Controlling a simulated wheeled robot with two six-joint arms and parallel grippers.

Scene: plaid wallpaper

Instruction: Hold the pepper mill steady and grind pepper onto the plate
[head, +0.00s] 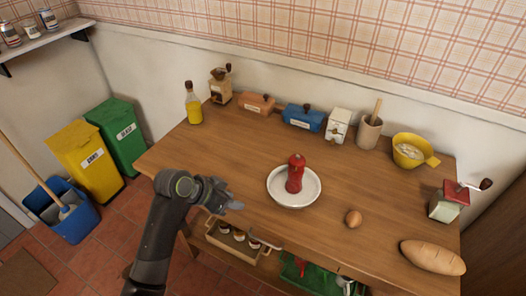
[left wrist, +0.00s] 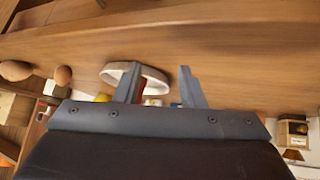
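A red pepper mill (head: 295,174) stands upright on a white plate (head: 280,199) in the middle of the wooden table. My left gripper (head: 234,195) is over the table's front left part, to the left of the plate and apart from it. In the left wrist view the two fingers (left wrist: 158,72) are spread with nothing held between them. Behind them the plate (left wrist: 163,78) shows, with a bit of the red mill (left wrist: 142,92) mostly hidden by a finger. My right gripper is in neither view.
An egg (head: 353,218) and a bread loaf (head: 432,257) lie to the right of the plate. A red-topped grinder (head: 450,202) and yellow bowl (head: 408,150) stand at the right. An oil bottle (head: 193,104), boxes and a utensil crock (head: 369,132) line the back. The table around the plate is clear.

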